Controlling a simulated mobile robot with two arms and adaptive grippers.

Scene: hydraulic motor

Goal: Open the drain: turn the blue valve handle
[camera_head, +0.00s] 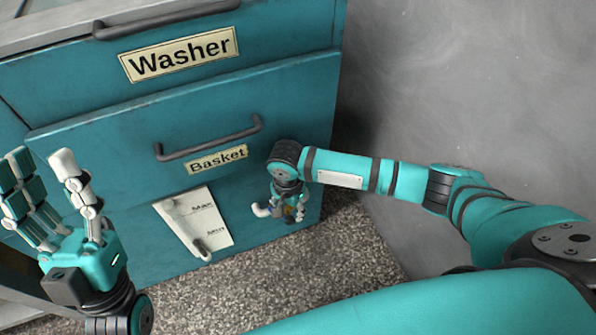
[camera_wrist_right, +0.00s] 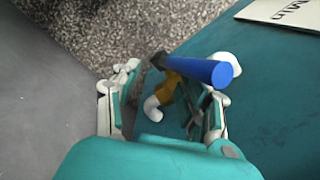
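The blue valve handle (camera_wrist_right: 205,71) shows in the right wrist view as a short round bar, its blue end toward the camera. It sits on a yellow-brown valve body (camera_wrist_right: 167,88) with a white pipe elbow (camera_wrist_right: 152,108) below it. My right gripper (camera_wrist_right: 172,92) is open, its fingers apart on either side of the valve; I cannot tell whether they touch it. In the head view the right gripper (camera_head: 287,207) is at the cabinet's lower right and hides most of the valve. My left gripper (camera_head: 75,215) is open and empty at the left, fingers raised.
The teal cabinet (camera_head: 120,130) has a Washer drawer and a Basket drawer with dark bar handles. A level gauge plate (camera_head: 217,212) marked Max and Min is left of the right gripper. A grey wall (camera_head: 450,80) stands on the right. The speckled floor (camera_head: 300,270) is clear.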

